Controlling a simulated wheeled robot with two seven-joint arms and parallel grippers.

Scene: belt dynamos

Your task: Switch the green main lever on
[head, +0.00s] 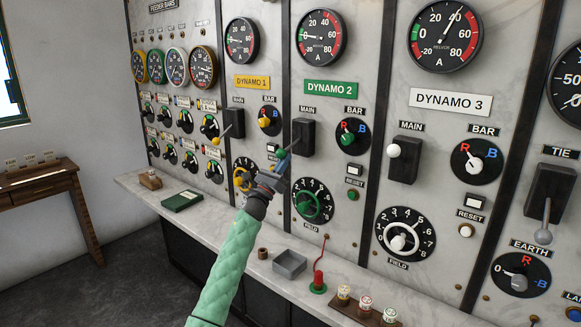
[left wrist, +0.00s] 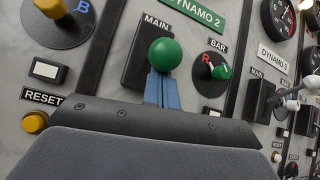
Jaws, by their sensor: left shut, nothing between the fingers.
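The green main lever's round knob (head: 281,154) sticks out at the lower left of its black MAIN switch box (head: 304,136), under the green DYNAMO 2 plate (head: 330,88). In the left wrist view the green knob (left wrist: 164,54) stands in front of the box, just past my fingertips. My left gripper (head: 280,168) is shut and empty, right below the knob. Its blue fingers (left wrist: 160,88) reach up to the knob's underside; I cannot tell whether they touch it. The lever's stem is hidden. My right gripper is not in view.
The yellow DYNAMO 1 lever (head: 216,138) is left of my gripper and the white DYNAMO 3 lever (head: 394,151) is to the right. The green field wheel (head: 308,202) is close below. A grey tray (head: 289,263) and a red-handled item (head: 318,281) stand on the ledge.

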